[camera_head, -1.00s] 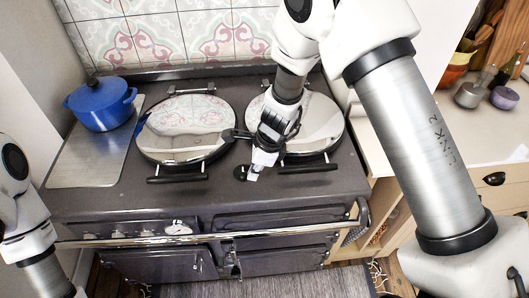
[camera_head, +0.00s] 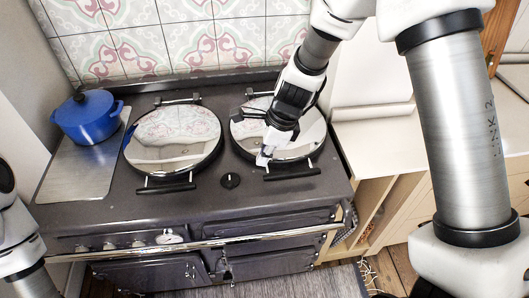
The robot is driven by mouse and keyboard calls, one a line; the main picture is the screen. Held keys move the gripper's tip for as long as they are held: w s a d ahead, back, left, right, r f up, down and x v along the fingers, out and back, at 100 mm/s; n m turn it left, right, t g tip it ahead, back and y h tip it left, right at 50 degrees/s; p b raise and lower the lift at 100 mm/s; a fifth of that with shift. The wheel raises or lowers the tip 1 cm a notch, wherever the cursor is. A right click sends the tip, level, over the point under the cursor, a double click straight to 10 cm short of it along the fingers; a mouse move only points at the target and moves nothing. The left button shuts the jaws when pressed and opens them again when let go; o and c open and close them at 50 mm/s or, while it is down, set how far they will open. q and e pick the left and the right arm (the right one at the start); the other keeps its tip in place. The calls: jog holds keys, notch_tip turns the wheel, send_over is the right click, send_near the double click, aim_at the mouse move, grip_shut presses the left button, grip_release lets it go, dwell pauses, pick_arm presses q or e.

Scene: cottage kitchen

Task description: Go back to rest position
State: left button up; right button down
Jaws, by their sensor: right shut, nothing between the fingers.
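My right gripper (camera_head: 264,157) is shut and empty. It hangs over the front left part of the right round hob lid (camera_head: 304,133) on the dark range cooker (camera_head: 130,208). The arm above it covers part of that lid. My left arm shows only in part at the left edge, and its gripper is out of view.
A blue lidded pot (camera_head: 88,118) stands on the metal plate (camera_head: 75,178) at the cooker's left. The left hob lid (camera_head: 172,140) is shut, with a dark handle in front. A small black knob (camera_head: 230,181) sits between the lids. A pale counter (camera_head: 385,148) adjoins on the right.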

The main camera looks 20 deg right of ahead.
jog(key=shift+s+d+r, duration=0.15)
jog(key=shift+s+d, duration=0.05)
jog(key=shift+d, duration=0.15)
jog(key=shift+w+a, duration=0.1)
jog(key=shift+a, duration=0.05)
